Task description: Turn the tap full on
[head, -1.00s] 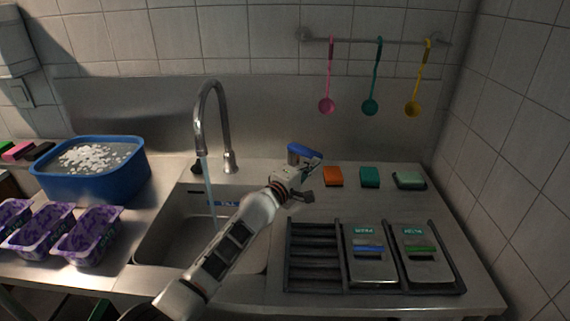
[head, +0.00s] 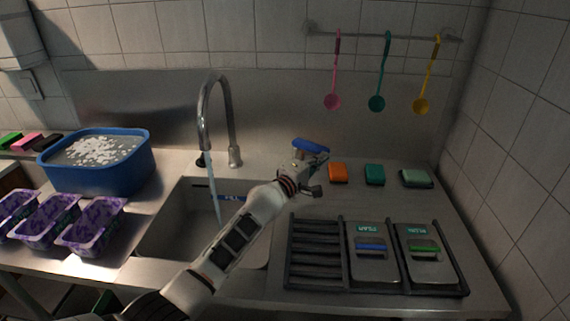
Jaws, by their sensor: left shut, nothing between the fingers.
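The chrome gooseneck tap (head: 229,120) stands behind the sink (head: 165,228). A thin stream of water (head: 215,190) runs from its spout into the sink. A blue lever (head: 311,146), apparently the tap's handle, is to the right of the tap, just above my left gripper. My left gripper (head: 314,186) is shut and empty, close beside and below the lever. I cannot tell whether they touch. The gripper hides the lever's base. My right gripper is not in view.
A blue tub (head: 100,180) with white pieces and purple-patterned trays (head: 92,230) stand left of the sink. Orange (head: 338,174), teal (head: 374,175) and pale green (head: 416,178) blocks lie at right, behind a rack (head: 315,255) with lidded bins. Ladles hang above.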

